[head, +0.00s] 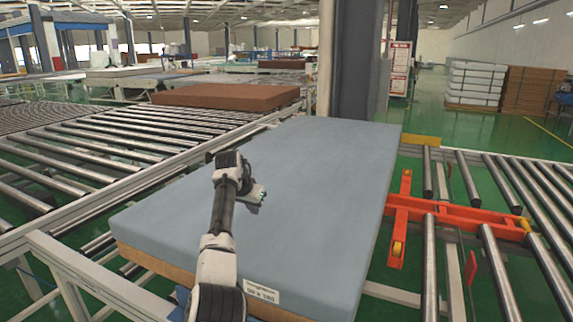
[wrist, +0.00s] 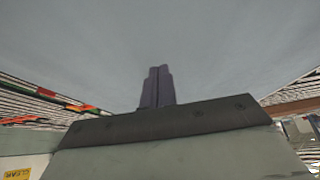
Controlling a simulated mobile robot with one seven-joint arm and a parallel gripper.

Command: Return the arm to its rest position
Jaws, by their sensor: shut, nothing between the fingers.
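My arm reaches forward from the bottom of the head view over a blue-grey mattress (head: 320,190) with a tan lower layer. My gripper (head: 260,194) is at the arm's end, over the left-middle part of the mattress top. In the wrist view my gripper (wrist: 157,75) shows its two dark fingers together, shut and empty. The mattress top (wrist: 160,35) fills the upper part of that view. I cannot tell whether the fingertips touch it. A white label (head: 262,291) is on the mattress's near side.
A roller conveyor (head: 100,150) runs along the left, with a brown mattress (head: 225,95) further back. An orange-red frame (head: 450,216) sits among rollers on the right. A dark pillar (head: 350,60) stands behind the mattress. Open green floor (head: 480,130) lies at the back right.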

